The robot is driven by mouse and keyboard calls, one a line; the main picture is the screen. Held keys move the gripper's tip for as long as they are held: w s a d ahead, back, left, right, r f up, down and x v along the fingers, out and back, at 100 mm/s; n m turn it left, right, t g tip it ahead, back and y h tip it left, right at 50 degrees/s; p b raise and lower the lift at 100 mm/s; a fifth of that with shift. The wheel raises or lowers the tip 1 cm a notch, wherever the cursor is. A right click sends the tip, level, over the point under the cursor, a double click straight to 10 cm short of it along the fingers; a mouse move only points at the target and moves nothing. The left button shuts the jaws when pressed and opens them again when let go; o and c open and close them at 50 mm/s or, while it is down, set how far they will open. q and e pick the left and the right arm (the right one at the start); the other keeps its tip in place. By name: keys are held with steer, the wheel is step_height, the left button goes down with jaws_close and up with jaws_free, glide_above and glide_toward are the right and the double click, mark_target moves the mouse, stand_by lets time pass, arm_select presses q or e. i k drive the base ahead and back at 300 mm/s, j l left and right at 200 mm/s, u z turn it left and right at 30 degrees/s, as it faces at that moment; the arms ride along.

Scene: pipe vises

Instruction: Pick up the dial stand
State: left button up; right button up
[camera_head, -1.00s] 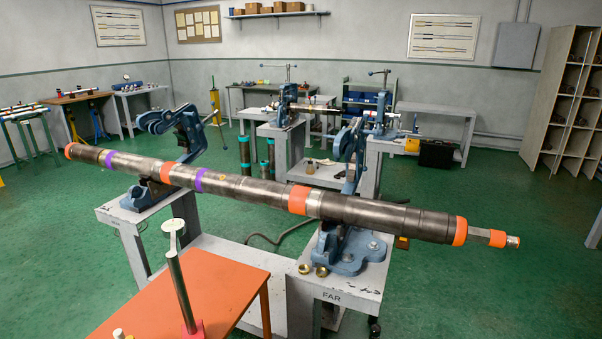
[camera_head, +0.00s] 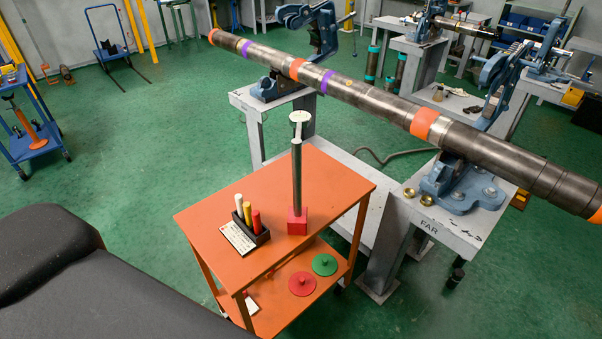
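The dial stand (camera_head: 297,185) stands upright on the top of an orange table (camera_head: 222,200). It has a red block base, a dark grey post and a pale round head on a short arm at the top. The head overlaps the view of the far bench, but the stand appears free of contact with the pipe. Neither of my grippers is in view, and nothing holds the stand.
A black holder (camera_head: 256,234) with coloured sticks stands left of the stand. Red (camera_head: 302,283) and green (camera_head: 324,264) discs lie on the lower shelf. A long steel pipe (camera_head: 370,101) lies in blue vises behind the table. Green floor (camera_head: 140,175) is open to the left.

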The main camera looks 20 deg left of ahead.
mark_target(296, 221)
steer(key=i+l+u, duration=0.1)
steer(key=u, duration=0.3)
steer(key=l+u, duration=0.25)
steer(key=u, duration=0.15)
steer(key=i+l+u, duration=0.2)
steer(key=l, duration=0.25)
steer(key=l+u, duration=0.15)
steer(key=l, duration=1.3)
